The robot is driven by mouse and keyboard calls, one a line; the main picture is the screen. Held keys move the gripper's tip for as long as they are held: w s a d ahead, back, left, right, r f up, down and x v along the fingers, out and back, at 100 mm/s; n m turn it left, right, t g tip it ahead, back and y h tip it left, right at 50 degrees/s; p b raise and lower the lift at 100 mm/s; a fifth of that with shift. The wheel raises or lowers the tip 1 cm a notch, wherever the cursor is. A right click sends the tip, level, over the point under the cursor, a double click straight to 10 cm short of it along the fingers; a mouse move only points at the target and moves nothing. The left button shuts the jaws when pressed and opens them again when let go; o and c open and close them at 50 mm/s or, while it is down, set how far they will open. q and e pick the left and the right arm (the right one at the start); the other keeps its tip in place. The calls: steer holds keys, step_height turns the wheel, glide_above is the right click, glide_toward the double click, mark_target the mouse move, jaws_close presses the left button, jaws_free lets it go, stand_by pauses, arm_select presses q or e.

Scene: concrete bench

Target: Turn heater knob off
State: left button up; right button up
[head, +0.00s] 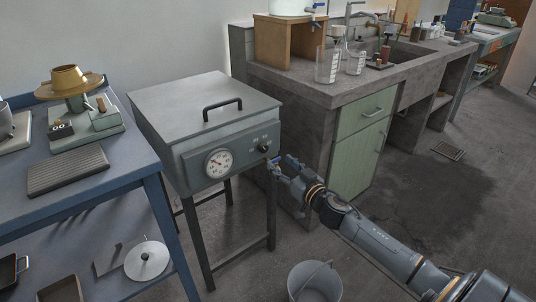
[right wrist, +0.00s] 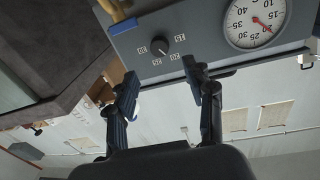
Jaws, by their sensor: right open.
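The heater (head: 205,130) is a grey metal box on dark legs, with a black handle on its lid. Its front panel carries a round dial gauge (head: 218,163) and a black knob (head: 264,148). In the right wrist view the knob (right wrist: 159,47) shows upside down with numbers around it, beside the gauge (right wrist: 256,20). My right gripper (head: 281,165) is open and empty, just in front of the panel near the knob. In the right wrist view its two fingers (right wrist: 166,90) are spread, with the knob beyond the gap and apart from them. My left gripper is out of view.
A blue table (head: 165,196) with a scale and a ribbed mat stands left of the heater. A concrete bench (head: 300,88) with glass beakers (head: 328,64) and green drawers stands to the right. A bucket (head: 314,282) is on the floor below my right arm.

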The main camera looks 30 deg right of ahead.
mark_target(265, 149)
steer(key=w+b, duration=0.1)
steer(key=w, duration=0.7)
steer(key=shift+w, duration=0.1)
steer(key=shift+c, duration=0.4)
jaws_close()
